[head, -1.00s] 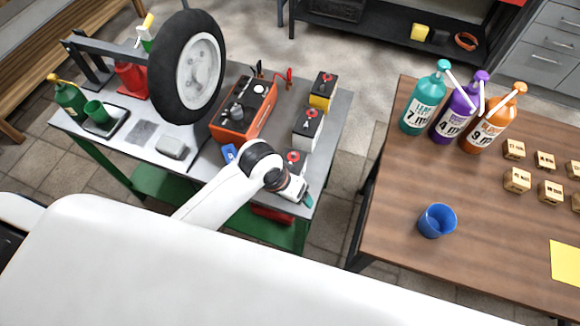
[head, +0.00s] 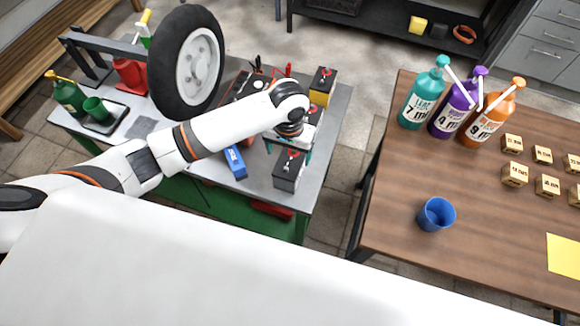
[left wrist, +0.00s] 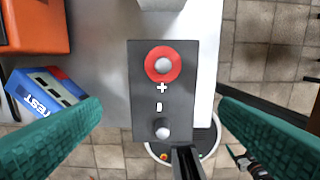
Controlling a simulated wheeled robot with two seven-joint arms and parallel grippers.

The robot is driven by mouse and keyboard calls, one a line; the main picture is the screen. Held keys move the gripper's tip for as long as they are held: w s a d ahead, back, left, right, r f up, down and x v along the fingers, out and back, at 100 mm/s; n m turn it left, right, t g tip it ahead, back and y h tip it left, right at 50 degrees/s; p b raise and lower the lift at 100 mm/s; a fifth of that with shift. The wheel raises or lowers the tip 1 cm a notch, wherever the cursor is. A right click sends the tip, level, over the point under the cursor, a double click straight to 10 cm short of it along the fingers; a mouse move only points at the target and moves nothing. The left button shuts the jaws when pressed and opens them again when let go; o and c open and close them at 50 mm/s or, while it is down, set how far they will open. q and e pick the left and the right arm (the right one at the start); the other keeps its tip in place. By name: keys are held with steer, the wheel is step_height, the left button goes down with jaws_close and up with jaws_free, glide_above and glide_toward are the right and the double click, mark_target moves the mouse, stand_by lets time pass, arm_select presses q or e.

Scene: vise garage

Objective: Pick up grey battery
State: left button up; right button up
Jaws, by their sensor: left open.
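The grey battery (head: 288,172) stands upright near the front right edge of the metal workbench (head: 327,150). In the left wrist view the dark grey battery (left wrist: 146,108) lies centred below me, with a red-ringed plus terminal and a bare minus terminal. My left gripper (head: 289,149) is open and points down above it. In the left wrist view my gripper's (left wrist: 160,106) green fingers appear on either side of the battery, apart from it in the picture. Nothing is held. My right gripper is out of view.
A white battery (head: 313,116), partly hidden by my arm, and a yellow-based battery (head: 322,88) stand behind. A blue tester (head: 236,163) lies left of the grey battery. A mounted wheel (head: 198,62) rises further left. A wooden table (head: 400,190) stands right, across a gap.

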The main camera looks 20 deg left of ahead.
mark_target(290, 160)
arm_select(q)
step_height(290, 160, down, 8)
steer(key=shift+w+d+r+p, duration=0.1)
steer(key=shift+d+p, duration=0.05)
steer(key=shift+p, duration=0.2)
steer(key=shift+c, duration=0.3)
steer(key=c, duration=1.8)
steer(key=shift+w+r, duration=0.1)
steer(key=shift+w, duration=0.05)
